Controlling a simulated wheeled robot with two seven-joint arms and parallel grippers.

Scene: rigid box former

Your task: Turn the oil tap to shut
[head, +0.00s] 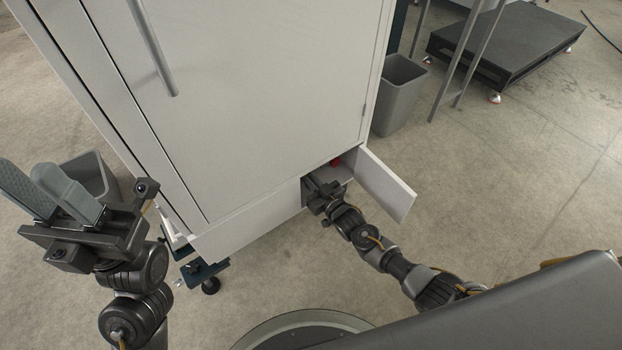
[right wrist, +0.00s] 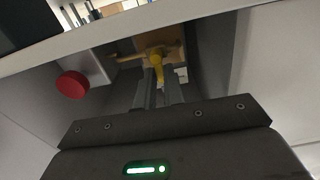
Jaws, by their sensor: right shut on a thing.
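The oil tap (right wrist: 157,56) shows in the right wrist view as a yellow fitting with a handle, in front of an orange-brown block inside the low compartment. My right gripper (right wrist: 160,78) is shut on the tap's yellow handle; the fingers hide part of it. In the head view my right gripper (head: 314,190) reaches into the compartment opening at the cabinet's bottom, and the tap is hidden there. My left gripper (head: 29,171) is open and empty, in front of the cabinet's left side.
A red round knob (right wrist: 72,85) sits left of the tap. The compartment's small door (head: 386,184) stands open, right of my right arm. The tall white cabinet (head: 250,90) fills the middle. A grey bin (head: 398,100) and black platform (head: 510,45) stand right.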

